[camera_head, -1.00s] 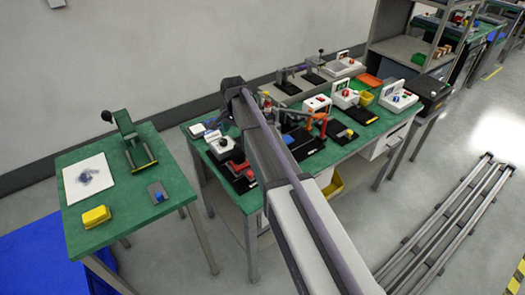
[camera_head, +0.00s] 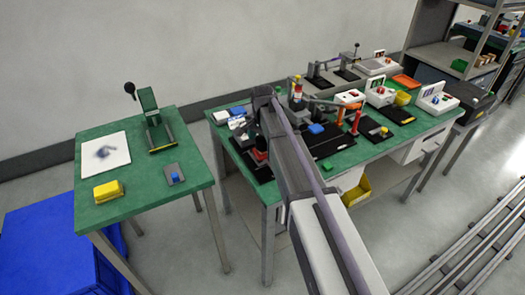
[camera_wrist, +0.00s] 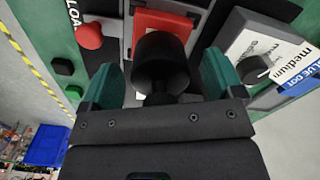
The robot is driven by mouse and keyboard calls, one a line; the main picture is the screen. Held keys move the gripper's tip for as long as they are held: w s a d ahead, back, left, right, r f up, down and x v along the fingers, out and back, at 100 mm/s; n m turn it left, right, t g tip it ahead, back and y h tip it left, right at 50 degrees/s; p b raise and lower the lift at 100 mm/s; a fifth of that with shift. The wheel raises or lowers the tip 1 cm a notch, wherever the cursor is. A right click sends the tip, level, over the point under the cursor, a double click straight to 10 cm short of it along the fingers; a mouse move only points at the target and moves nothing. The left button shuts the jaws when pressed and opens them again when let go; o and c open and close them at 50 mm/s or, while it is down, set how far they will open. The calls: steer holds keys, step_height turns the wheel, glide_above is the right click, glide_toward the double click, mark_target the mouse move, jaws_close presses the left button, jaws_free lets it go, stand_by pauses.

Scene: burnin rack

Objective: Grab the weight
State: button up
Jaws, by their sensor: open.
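A black cylinder with a narrower knob, which looks like the weight (camera_wrist: 160,58), stands between the fingers of my gripper (camera_wrist: 163,82) in the wrist view. My gripper is open, with a teal fingertip on each side of the black cylinder. Gaps show on both sides, and I see no contact. The lower end of the knob is partly hidden by the gripper body. A red block (camera_wrist: 168,22) lies just behind the cylinder. In the head view my arm reaches over the long green table (camera_head: 228,150) and hides much of the spot there.
In the wrist view, a red button (camera_wrist: 89,36) is at upper left and a card reading "medium" (camera_wrist: 275,50) at right, with a black knob (camera_wrist: 254,70) near it. The smaller green table (camera_head: 140,200) holds a yellow block (camera_head: 108,191) and a green press (camera_head: 155,120).

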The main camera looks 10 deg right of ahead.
jaws_close()
step_height(320, 180, up, 10)
steer(key=p, duration=1)
steer(key=shift+p, duration=0.35)
